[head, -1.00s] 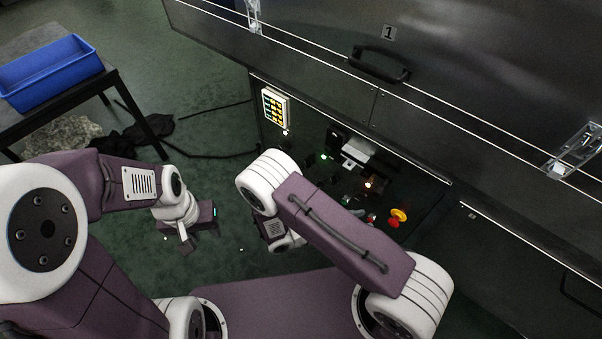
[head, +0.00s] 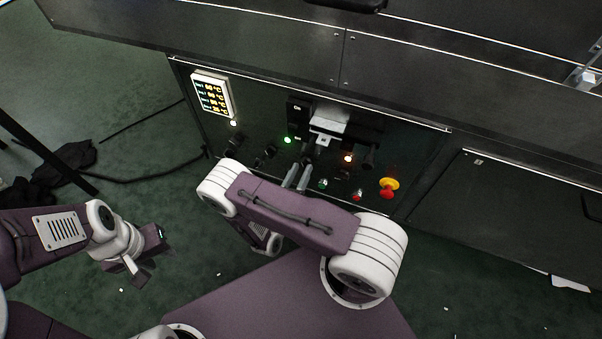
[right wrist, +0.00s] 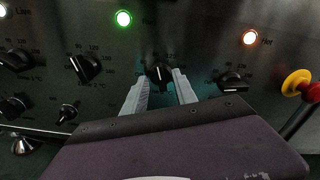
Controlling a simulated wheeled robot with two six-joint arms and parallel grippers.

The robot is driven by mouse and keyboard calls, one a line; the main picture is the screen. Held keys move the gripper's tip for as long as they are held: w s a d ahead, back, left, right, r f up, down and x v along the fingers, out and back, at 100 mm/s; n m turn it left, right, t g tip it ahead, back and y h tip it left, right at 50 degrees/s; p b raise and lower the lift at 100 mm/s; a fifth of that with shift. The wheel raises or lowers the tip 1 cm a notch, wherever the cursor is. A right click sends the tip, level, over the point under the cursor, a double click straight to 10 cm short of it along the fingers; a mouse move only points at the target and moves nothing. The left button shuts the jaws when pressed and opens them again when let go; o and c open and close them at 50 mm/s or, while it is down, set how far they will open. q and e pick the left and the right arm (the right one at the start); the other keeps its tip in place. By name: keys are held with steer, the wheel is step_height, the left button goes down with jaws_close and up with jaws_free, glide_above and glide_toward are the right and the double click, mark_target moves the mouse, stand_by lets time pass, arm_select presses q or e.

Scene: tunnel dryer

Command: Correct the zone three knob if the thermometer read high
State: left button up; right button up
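In the right wrist view a row of black dial knobs runs across a dark panel. One knob (right wrist: 160,73) sits between and just beyond the two grey fingers of my right gripper (right wrist: 160,82), which is open; contact is not clear. Its pointer looks roughly upright, and its label is hidden. The knob to its left (right wrist: 85,67) appears to be marked zone 2. In the head view my right gripper (head: 297,176) is at the panel, partly behind my arm. A lit temperature display (head: 212,94) shows several rows, too small to read surely. My left gripper (head: 146,263) hangs over the floor.
A green lamp (head: 287,140) and an orange lamp (head: 348,159) glow on the panel. A red and yellow emergency button (head: 389,187) stands out right of my right gripper. A black cable (head: 135,173) crosses the green floor at left.

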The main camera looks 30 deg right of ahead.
steer(key=shift+w+d, duration=0.2)
steer(key=shift+d, duration=0.1)
steer(key=shift+c, duration=0.3)
jaws_close()
steer(key=shift+r, duration=0.1)
steer(key=n+p, duration=0.1)
steer(key=n, duration=0.1)
steer(key=shift+n+p, duration=1.05)
steer(key=shift+n, duration=1.85)
steer(key=shift+f, duration=0.2)
